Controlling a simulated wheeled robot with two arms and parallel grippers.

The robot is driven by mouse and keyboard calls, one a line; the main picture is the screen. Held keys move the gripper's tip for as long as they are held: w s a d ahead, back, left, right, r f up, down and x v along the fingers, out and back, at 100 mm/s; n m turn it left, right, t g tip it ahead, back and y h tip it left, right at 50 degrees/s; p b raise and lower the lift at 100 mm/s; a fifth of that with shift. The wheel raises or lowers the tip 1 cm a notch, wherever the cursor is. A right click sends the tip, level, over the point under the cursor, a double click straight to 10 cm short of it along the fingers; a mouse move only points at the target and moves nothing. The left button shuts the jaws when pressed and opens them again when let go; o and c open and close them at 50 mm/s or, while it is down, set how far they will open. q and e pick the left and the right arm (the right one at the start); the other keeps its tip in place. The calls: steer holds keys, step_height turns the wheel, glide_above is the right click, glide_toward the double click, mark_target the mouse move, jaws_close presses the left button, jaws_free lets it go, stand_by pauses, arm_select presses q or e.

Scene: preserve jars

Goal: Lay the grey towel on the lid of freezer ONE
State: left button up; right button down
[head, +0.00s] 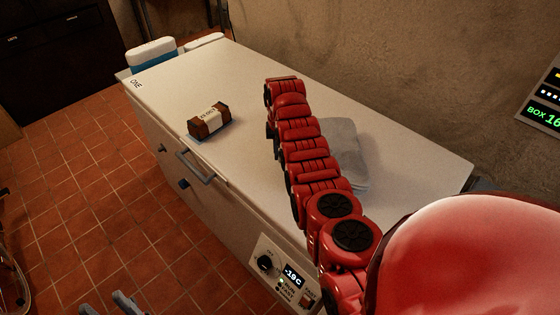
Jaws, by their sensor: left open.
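The grey towel (346,142) lies folded on the white lid of freezer ONE (255,75), toward the right half. My red arm crosses in front of it and hides its left part. No gripper touches the part of the towel that shows. The label ONE is at the lid's far left corner. My left gripper (106,305) shows only as grey fingertips at the bottom edge, over the floor in front of the freezer. It is open, apart from the towel, with nothing seen between its fingers. I cannot make out my right gripper.
A brown labelled package (209,120) lies on the lid's left half. A blue and white box (151,54) stands beyond the lid's far left end. The freezer has a front handle (195,167) and a control panel (285,275) reading about -19 C. The lid between package and arm is bare.

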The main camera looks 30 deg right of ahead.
mark_target(280, 167)
steer(key=shift+f+p, duration=0.5)
steer(key=shift+f, duration=1.15)
steer(key=shift+f+b, duration=0.15)
steer(key=shift+b, duration=0.2)
steer(key=c, duration=0.9)
jaws_free()
